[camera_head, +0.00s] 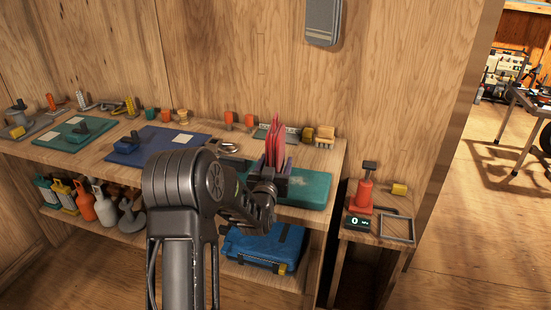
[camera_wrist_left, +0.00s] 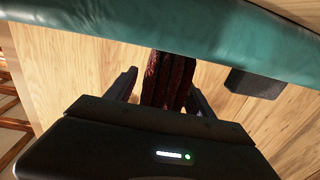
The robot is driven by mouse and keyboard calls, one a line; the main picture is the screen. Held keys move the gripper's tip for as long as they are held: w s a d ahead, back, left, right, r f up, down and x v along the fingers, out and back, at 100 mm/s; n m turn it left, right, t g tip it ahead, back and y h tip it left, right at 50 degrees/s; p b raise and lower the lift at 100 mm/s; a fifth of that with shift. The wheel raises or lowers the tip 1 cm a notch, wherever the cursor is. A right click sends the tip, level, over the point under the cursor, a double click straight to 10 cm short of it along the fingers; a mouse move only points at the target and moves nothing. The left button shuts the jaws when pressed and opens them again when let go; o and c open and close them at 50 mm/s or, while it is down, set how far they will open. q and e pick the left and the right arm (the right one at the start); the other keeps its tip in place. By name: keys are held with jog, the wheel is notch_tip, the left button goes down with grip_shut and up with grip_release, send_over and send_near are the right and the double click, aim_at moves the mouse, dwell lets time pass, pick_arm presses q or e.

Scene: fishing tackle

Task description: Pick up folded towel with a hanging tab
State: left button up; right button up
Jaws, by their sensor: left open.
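A dark red, textured cloth-like piece (camera_wrist_left: 168,78) shows in the left wrist view between the fingers of my left gripper (camera_wrist_left: 160,92). It may be the folded towel or its tab; I cannot tell which. The fingers stand apart on either side of it, and contact is not clear. Its far end meets the edge of a green padded mat (camera_wrist_left: 225,35). In the head view my left arm reaches to the bench's front edge by the green mat (camera_head: 308,192). My right gripper is not in view.
A blue case (camera_head: 262,247) and several bottles (camera_head: 105,205) are on the lower shelf. A red jack-like tool (camera_head: 364,190) stands on a side stand. A dark block (camera_wrist_left: 255,84) shows near the mat.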

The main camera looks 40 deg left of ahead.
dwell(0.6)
pick_arm(q)
grip_shut()
dwell(0.5)
